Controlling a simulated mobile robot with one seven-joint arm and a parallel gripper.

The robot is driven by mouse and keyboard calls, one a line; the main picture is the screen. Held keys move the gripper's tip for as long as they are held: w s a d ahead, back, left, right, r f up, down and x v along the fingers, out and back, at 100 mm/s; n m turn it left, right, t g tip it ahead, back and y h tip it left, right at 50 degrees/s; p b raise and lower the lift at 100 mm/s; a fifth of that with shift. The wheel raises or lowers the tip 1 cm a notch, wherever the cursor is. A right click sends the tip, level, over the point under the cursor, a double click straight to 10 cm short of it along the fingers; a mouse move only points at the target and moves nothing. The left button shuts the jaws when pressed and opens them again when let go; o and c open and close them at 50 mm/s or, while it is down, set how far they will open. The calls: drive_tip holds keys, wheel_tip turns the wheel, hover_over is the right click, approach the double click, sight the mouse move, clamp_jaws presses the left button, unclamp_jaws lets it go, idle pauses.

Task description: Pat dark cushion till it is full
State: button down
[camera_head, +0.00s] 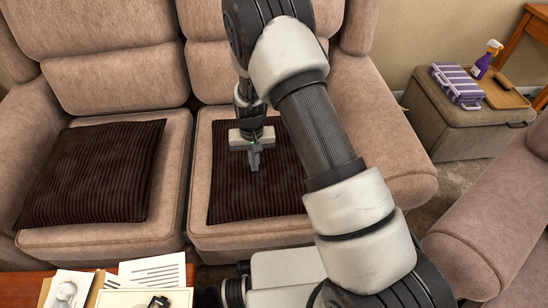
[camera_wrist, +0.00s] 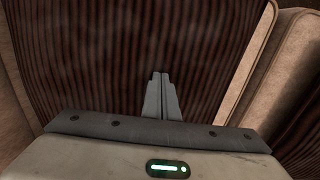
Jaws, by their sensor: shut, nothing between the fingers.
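Two dark brown striped cushions lie on the sofa seats. The left cushion (camera_head: 95,172) looks thick and rounded. The right cushion (camera_head: 232,190) looks flatter and is partly hidden by my arm. My gripper (camera_head: 254,168) points down over the right cushion with its fingers together and nothing between them. In the wrist view the shut fingers (camera_wrist: 160,88) stand out against the striped cushion (camera_wrist: 110,60) that fills most of the picture. I cannot tell whether the fingertips touch the cloth.
The beige sofa (camera_head: 115,80) has a backrest behind and an armrest (camera_head: 375,130) to the right. A table with papers (camera_head: 155,272) is at the front left. An ottoman (camera_head: 450,125) bearing a purple striped case (camera_head: 457,86) and a spray bottle (camera_head: 486,60) stands at the right.

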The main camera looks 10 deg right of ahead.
wheel_tip(320, 180, up, 7)
drive_tip(key=p, duration=0.4)
drive_tip(key=shift+f, duration=0.2)
drive_tip(key=d+r+p, duration=0.3)
drive_tip(key=d+r, duration=0.2)
drive_tip(key=d, duration=0.9)
drive_tip(key=shift+f+b, duration=3.1)
drive_tip(key=shift+f, duration=0.6)
drive_tip(key=shift+f+b, duration=0.75)
drive_tip(key=shift+f, duration=0.55)
drive_tip(key=shift+r+p, duration=2.4)
drive_tip(key=shift+r, duration=1.15)
